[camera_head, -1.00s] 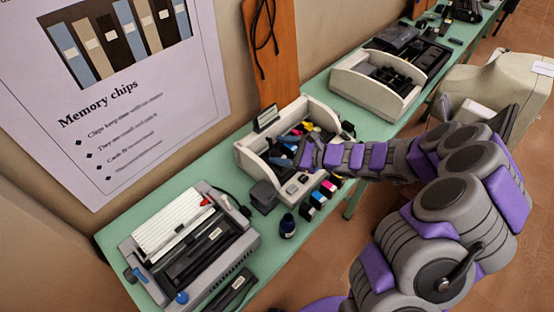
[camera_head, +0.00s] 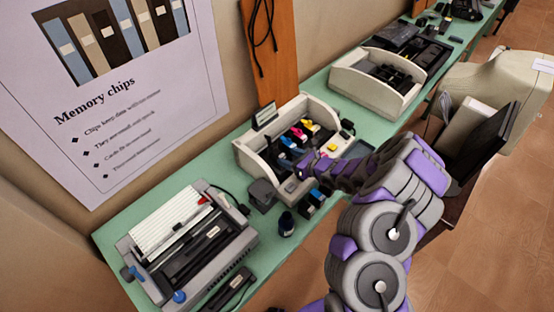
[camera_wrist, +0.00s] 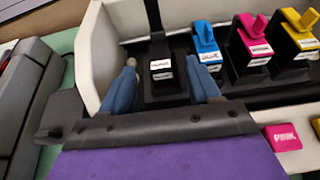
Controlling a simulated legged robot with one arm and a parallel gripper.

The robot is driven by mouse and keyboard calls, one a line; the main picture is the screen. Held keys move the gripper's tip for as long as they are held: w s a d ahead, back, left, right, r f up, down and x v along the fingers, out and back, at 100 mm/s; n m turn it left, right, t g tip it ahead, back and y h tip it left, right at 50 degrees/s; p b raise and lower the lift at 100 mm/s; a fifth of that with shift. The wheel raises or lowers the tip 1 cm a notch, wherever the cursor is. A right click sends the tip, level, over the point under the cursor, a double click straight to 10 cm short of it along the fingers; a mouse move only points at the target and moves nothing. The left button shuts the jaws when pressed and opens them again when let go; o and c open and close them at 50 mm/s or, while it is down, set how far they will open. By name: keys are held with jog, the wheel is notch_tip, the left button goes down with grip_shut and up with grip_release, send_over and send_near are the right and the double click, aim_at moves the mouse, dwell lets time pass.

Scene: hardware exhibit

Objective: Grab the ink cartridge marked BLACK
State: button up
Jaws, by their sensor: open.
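The black ink cartridge (camera_wrist: 161,72) stands upright in a slot of the cream tray (camera_wrist: 112,32), with a tall black tab and a small white label too small to read. My gripper (camera_wrist: 162,62) is open in the wrist view, with one blue finger on each side of this cartridge. I cannot tell whether either finger touches it. To its right stand a cyan cartridge (camera_wrist: 208,45), a magenta one (camera_wrist: 252,45) and a yellow one (camera_wrist: 298,35). In the head view, my gripper is at the tray's front, and the black cartridge is hard to make out.
A printer (camera_head: 190,240) stands left of the tray on the green table (camera_head: 120,225). An ink bottle (camera_head: 287,223) and small cartridges are near the front edge. A second cream tray (camera_head: 365,85) is behind to the right. A poster hangs on the wall.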

aim_at(278, 153)
jog(key=x, duration=0.2)
jog(key=shift+w+a+f, duration=0.1)
jog(key=shift+w+f, duration=0.2)
jog(key=shift+w, duration=0.05)
jog(key=x, duration=0.2)
jog(key=b+x, duration=0.1)
jog(key=x, duration=0.2)
jog(key=shift+s+a+r, duration=0.1)
jog(key=shift+s+a, duration=0.05)
jog(key=shift+a, duration=0.15)
jog(key=shift+w+a, duration=0.25)
jog(key=shift+w, duration=0.05)
jog(key=shift+d, duration=0.15)
jog(key=shift+c, duration=0.5)
jog(key=c, duration=0.9)
jog(key=shift+c, duration=0.2)
